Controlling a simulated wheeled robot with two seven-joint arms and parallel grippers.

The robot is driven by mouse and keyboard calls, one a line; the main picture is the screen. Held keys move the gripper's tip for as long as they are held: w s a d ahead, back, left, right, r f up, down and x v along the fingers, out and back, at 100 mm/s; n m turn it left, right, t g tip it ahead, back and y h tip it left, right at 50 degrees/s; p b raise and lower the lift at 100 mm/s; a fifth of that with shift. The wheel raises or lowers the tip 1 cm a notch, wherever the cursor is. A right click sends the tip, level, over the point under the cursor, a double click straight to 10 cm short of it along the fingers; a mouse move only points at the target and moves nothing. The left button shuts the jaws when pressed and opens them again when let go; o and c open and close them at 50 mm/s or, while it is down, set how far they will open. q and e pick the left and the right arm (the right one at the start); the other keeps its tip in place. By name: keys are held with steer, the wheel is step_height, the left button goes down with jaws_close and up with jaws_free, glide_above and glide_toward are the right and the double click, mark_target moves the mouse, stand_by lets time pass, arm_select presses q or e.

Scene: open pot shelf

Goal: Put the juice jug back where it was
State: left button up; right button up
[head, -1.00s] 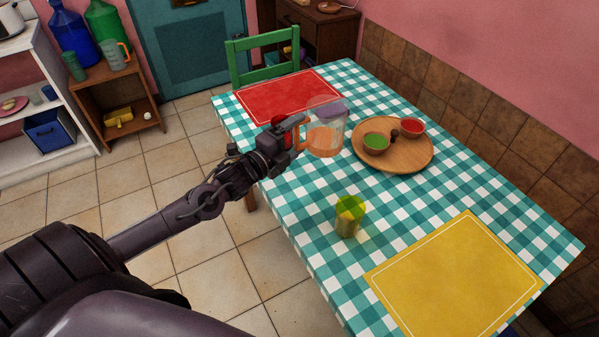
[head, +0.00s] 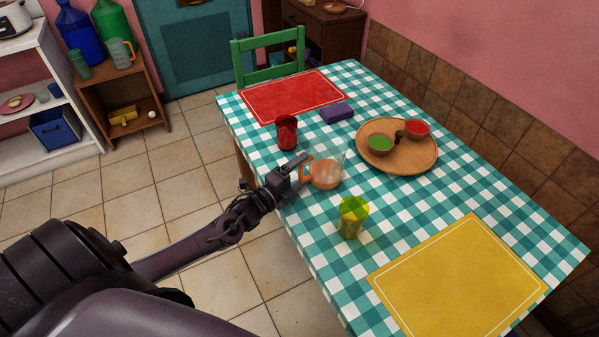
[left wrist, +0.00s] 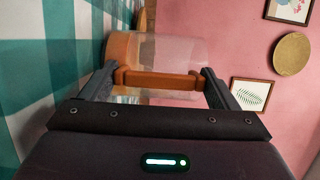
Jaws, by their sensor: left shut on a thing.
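The juice jug (head: 328,176) is clear, with orange juice in its lower part and an orange handle. It is upright at the table's left edge, between the red glass and the yellow-green glass. Whether its base touches the cloth I cannot tell. My left gripper (head: 303,168) is shut on the jug's handle from the left. In the left wrist view the orange handle (left wrist: 158,79) lies between the fingers, with the clear jug body (left wrist: 170,50) behind it. My right gripper is not in view.
The checked table (head: 470,185) holds a red glass (head: 287,132), a yellow-green glass (head: 353,218), a purple box (head: 337,112), a wooden tray (head: 422,157) with bowls, a red mat (head: 290,95) and a yellow mat (head: 460,275). Another jug (head: 121,53) stands on the wooden shelf.

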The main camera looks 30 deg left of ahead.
arm_select(q)
steer(key=o, duration=1.4)
steer(key=shift+f, duration=0.1)
steer(key=shift+c, duration=0.2)
steer(key=shift+r, duration=0.25)
steer(key=v, duration=1.2)
